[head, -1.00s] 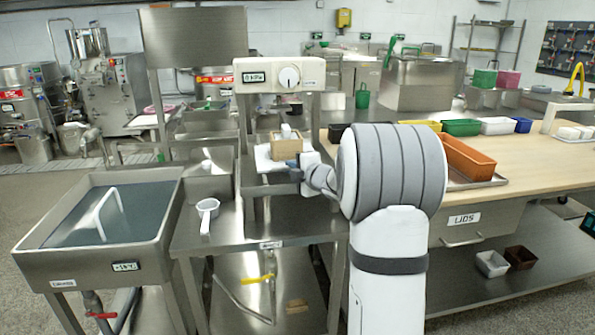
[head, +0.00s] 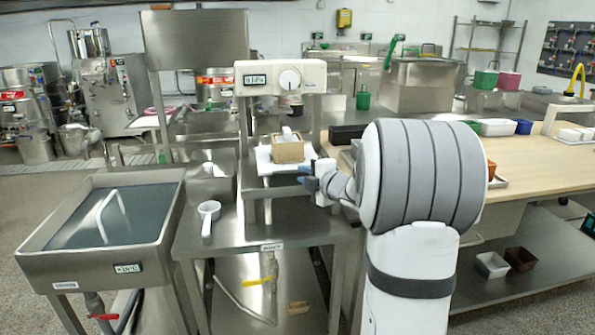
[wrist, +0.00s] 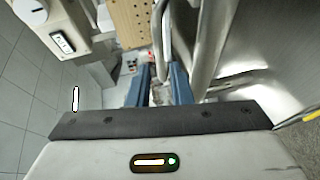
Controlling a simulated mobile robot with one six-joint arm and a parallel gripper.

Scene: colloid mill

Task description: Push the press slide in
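The press (head: 282,78) has a pale head with a display and a dial. Below it, a white slide (head: 266,166) carries a tan wooden box (head: 288,152) with a white piece on top. In the wrist view, the box's holed wooden side (wrist: 131,22) shows at the top. My gripper (head: 304,175) is just right of the slide's front, low beside the box. I cannot tell whether a finger touches the slide.
A white scoop (head: 208,212) lies on the steel stand left of the press. A sink of dark liquid (head: 108,210) stands further left. The wooden worktop (head: 525,165) with trays lies to the right. A curved metal bar (wrist: 158,45) rises close ahead of the fingers.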

